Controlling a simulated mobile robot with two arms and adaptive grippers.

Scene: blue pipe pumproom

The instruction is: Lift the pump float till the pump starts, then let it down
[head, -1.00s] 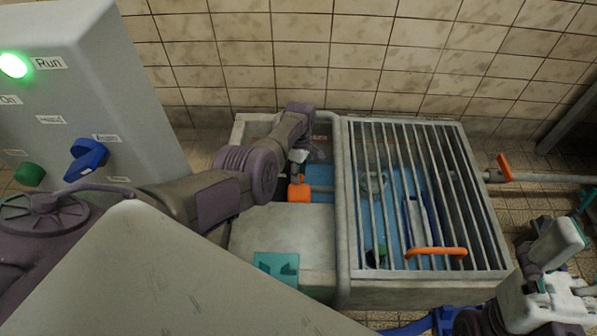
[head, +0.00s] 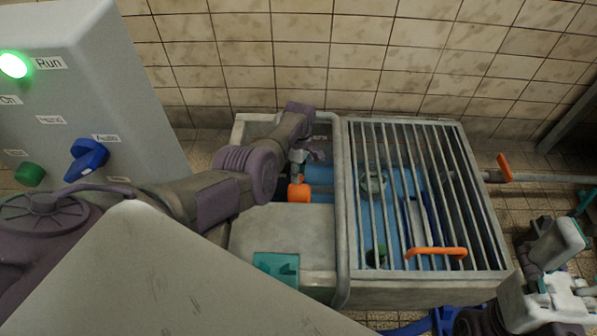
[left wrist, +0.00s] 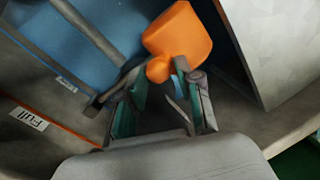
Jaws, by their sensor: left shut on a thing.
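The orange pump float (head: 299,193) is in the open left part of the sump, beside the blue water. In the left wrist view the float (left wrist: 180,37) has a small round orange knob between my fingers. My left gripper (head: 298,165) reaches down over the float from above; its fingers (left wrist: 163,110) are shut on the float's knob. The arm hides part of the sump. On the grey control box (head: 85,100), the green lamp (head: 13,65) beside the Run label is lit. The blue selector knob (head: 87,160) is by the Auto label. My right gripper (head: 556,268) is at the lower right, its fingers unclear.
A barred grate (head: 407,124) with an orange handle (head: 436,252) covers the right part of the sump. A grey lid (head: 290,240) with a teal piece (head: 276,266) lies in front of the float. A Full label (left wrist: 28,118) is on the sump wall.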

